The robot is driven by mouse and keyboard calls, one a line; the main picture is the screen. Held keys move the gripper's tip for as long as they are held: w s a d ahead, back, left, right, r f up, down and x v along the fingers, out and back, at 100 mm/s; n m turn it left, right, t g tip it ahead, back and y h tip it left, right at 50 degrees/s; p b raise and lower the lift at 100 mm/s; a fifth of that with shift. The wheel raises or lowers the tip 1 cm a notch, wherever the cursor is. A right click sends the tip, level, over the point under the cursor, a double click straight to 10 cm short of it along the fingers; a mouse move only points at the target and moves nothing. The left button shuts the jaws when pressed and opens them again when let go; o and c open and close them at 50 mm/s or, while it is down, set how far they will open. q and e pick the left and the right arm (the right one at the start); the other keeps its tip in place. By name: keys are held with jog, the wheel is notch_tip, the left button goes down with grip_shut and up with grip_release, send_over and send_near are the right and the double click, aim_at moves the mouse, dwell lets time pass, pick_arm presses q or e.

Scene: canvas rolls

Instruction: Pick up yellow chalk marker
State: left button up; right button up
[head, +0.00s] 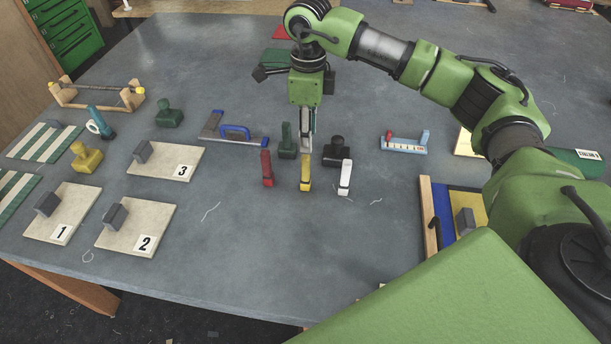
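The yellow chalk marker (305,172) stands in the middle of the grey table, between a red marker (267,168) on its left and a white marker (345,177) on its right. My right gripper (307,148) points down with its fingertips at or just behind the top of the yellow marker. I see the fingers nearly edge-on, so their opening and any contact with the marker cannot be made out. My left gripper is not in view.
A dark green stamp-like block (287,142) and a black one (337,152) stand close behind the markers. A blue-handled tool (234,132) lies left. Numbered boards, including board 3 (183,171), lie farther left. The table in front of the markers is mostly clear.

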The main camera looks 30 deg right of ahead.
aim_at(307, 155)
notch_tip(307, 155, down, 8)
jog(key=shift+a+r+p, duration=0.1)
jog(key=shift+r+p, duration=0.1)
jog(key=shift+p, duration=0.9)
jog(key=shift+s+f, duration=0.1)
jog(key=shift+f, duration=0.1)
jog(key=f+p, duration=0.3)
jog(key=f, duration=0.1)
jog(key=shift+s+a+f, duration=0.1)
jog(key=shift+a, duration=0.2)
jog(key=shift+f, duration=0.3)
grip_shut()
